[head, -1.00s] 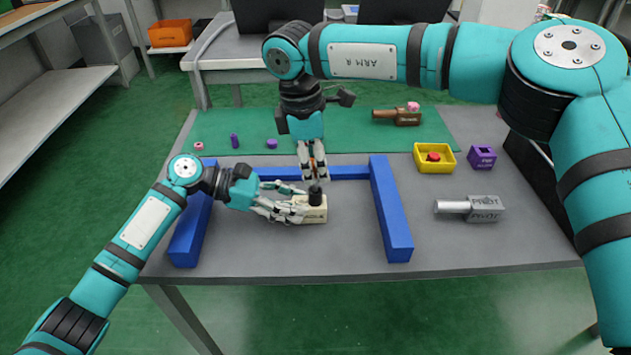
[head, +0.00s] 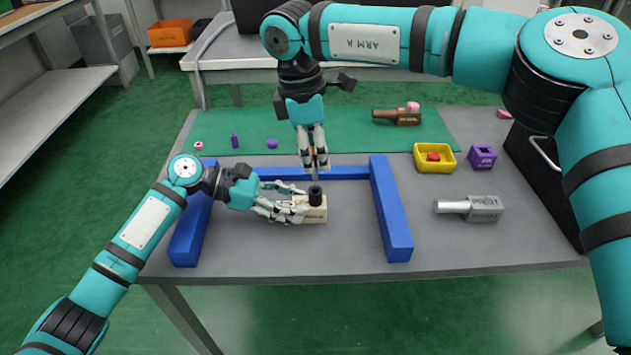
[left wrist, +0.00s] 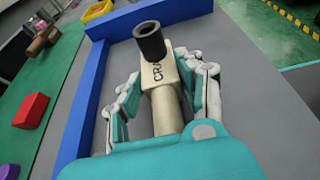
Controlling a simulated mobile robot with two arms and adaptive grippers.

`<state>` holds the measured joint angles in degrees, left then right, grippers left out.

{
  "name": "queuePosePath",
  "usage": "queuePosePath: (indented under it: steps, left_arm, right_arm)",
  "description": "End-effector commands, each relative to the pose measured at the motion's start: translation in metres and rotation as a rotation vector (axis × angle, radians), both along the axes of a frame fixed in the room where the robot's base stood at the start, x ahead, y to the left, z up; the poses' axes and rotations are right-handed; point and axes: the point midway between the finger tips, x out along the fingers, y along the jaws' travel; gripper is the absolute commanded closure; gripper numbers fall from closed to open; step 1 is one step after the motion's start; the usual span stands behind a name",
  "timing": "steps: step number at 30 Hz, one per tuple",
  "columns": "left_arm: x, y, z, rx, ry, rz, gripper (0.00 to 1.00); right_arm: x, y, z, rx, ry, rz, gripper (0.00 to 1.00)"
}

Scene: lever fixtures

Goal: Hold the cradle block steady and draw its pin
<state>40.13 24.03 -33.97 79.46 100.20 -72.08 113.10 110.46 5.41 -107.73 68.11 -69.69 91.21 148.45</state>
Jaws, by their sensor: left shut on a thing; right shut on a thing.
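The cream cradle block (head: 314,214), marked with letters, sits on the grey table inside the blue frame. A black hollow collar (head: 315,192) stands upright on it. My left gripper (head: 295,206) is shut on the block from the left. The left wrist view shows the block (left wrist: 160,75) between its fingers and the collar (left wrist: 149,40) with an open top. My right gripper (head: 314,164) points down above the collar, shut on the slim pin (head: 315,175). The pin's lower tip shows below the fingers, just above the collar; the fingers hide the rest.
The blue frame (head: 391,210) bounds the block's left, right and back sides; its front is open. To the right are a grey marked part (head: 484,209), a yellow tray (head: 420,165) and a purple block (head: 482,157). A brown part (head: 398,117) lies on the green mat (head: 345,125).

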Motion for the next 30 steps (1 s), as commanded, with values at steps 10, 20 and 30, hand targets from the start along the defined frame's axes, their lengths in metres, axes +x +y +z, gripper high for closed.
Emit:
queuePosePath:
  steps: [10, 20, 30]
  left_arm:
    - [0.0, 0.0, -0.001, 0.002, 0.001, -0.001, 1.0]
    - [0.0, 0.0, -0.001, 0.002, 0.001, -0.001, 0.55]
    - [0.0, 0.0, 0.0, 0.001, 0.0, 0.0, 0.35]
  right_arm:
    - [0.0, 0.0, 0.017, 0.001, -0.002, -0.001, 1.0]
    - [0.0, 0.0, 0.02, 0.0, 0.0, 0.0, 1.0]
    - [0.0, 0.0, 0.02, 0.0, 0.0, 0.0, 1.0]
